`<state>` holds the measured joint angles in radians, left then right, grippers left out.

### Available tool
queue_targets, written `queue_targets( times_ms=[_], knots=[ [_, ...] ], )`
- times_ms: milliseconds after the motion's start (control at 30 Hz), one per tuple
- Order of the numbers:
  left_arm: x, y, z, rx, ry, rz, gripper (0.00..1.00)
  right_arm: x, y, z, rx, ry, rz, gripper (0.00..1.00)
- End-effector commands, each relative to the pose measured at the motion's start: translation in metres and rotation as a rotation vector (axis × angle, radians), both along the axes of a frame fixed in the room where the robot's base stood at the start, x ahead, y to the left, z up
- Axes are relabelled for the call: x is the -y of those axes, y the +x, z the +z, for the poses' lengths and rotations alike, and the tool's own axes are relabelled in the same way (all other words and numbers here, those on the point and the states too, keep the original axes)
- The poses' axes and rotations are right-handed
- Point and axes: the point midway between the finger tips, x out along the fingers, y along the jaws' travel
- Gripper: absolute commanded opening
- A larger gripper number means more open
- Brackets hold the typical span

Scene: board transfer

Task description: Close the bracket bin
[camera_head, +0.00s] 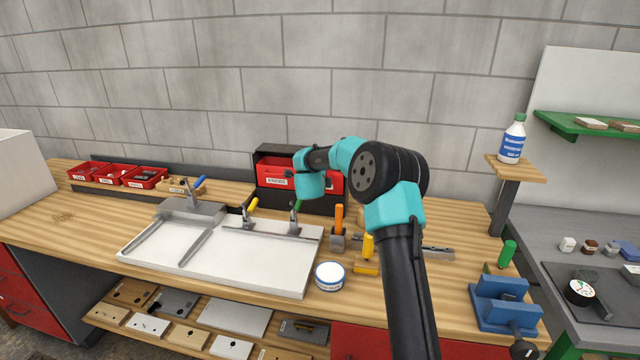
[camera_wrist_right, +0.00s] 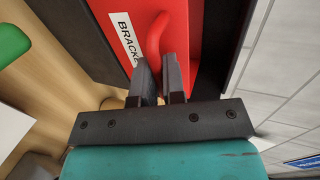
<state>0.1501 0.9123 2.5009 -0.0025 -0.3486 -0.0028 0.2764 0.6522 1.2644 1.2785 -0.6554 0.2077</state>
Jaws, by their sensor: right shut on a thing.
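The red bracket bin (camera_head: 268,170) sits in a dark cabinet (camera_head: 275,150) against the back wall. In the right wrist view its red front (camera_wrist_right: 105,8) carries a white label (camera_wrist_right: 126,38) reading "BRACKE…", partly cut off. A red loop handle (camera_wrist_right: 156,38) stands out from this front. My right gripper (camera_wrist_right: 160,72) is shut on the handle; its dark fingers close around the handle's lower end. In the head view my right arm reaches in from the front right and hides part of the bin front. How far the bin stands out is unclear. My left gripper is not in view.
A white tray (camera_head: 262,262) with clamps lies in front of the cabinet. A round white tub (camera_head: 330,276), an orange-handled tool (camera_head: 339,218) and a blue vise (camera_head: 498,302) stand on the bench. Small red bins (camera_head: 143,178) sit at the left.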

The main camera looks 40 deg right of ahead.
Motion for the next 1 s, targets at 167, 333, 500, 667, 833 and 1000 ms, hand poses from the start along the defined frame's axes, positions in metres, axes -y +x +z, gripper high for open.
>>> queue_targets(
  times_ms=[167, 333, 500, 667, 833, 1000],
  knots=[
    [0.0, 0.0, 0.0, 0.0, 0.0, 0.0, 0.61, 0.0023, 0.0011, 0.0014, 0.001, -0.002, -0.001, 0.0],
    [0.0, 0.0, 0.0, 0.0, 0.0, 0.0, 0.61, 0.0028, 0.0012, 0.0019, 0.002, -0.002, -0.001, 0.0],
    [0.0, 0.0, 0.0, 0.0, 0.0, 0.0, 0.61, 0.0031, 0.0013, 0.0023, 0.002, -0.003, -0.001, 0.12],
    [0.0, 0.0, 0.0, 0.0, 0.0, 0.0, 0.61, 0.0026, 0.0011, 0.0019, 0.002, -0.002, -0.001, 0.18],
    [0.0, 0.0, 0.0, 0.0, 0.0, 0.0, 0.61, 0.0016, 0.0008, 0.0017, 0.001, -0.002, -0.001, 0.18],
    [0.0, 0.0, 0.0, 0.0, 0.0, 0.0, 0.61, -0.0048, -0.0042, 0.005, 0.001, -0.001, 0.0, 0.18]
  ],
)
